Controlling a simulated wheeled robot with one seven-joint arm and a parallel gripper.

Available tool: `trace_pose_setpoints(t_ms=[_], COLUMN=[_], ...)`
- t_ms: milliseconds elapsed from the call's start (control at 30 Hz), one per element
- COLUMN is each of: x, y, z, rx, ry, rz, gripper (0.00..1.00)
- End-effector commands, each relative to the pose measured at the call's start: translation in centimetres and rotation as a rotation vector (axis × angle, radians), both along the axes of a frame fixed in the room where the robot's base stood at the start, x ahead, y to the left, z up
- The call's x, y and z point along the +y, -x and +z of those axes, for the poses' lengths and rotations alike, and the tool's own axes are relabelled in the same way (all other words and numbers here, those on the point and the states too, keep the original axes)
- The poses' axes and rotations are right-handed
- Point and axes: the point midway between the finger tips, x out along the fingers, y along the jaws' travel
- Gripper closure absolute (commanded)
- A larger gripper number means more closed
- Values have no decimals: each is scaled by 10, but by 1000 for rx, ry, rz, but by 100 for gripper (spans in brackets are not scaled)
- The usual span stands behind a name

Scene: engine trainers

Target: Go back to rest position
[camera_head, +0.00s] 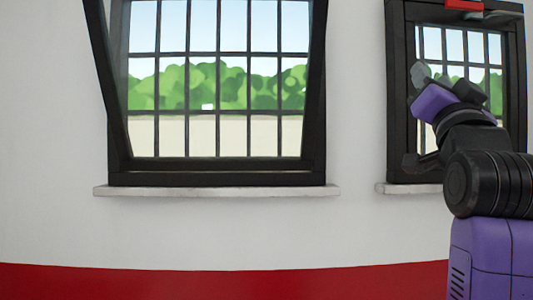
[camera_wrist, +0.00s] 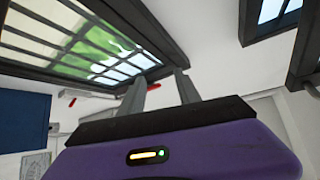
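My gripper (camera_wrist: 162,88) shows in the wrist view with its two grey fingers apart and nothing between them. Its purple hand fills the bottom of that view and carries a small lit indicator. In the head view, my arm is raised at the right side, with the purple hand in front of the right window (camera_head: 430,45). The fingertips are too small there to judge. No object is held.
A large barred window (camera_head: 216,172) with a pale sill (camera_head: 216,191) is in the white wall, above a red band (camera_head: 200,283). The wrist view also shows a barred window (camera_wrist: 70,40), a blue panel (camera_wrist: 22,120) and a pale door-like panel (camera_wrist: 265,120). Nothing touches my gripper.

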Motion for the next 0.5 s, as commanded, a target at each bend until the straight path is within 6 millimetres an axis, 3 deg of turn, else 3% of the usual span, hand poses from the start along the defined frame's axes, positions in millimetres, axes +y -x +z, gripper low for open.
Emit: trace_pose_setpoints(t_ms=[33, 267, 500], x=[4, 25, 44], y=[-5, -3, 23], z=[-30, -140, -251], rx=[18, 63, 121], ry=[28, 152, 255], rz=[-8, -34, -43], gripper=[60, 60, 60])
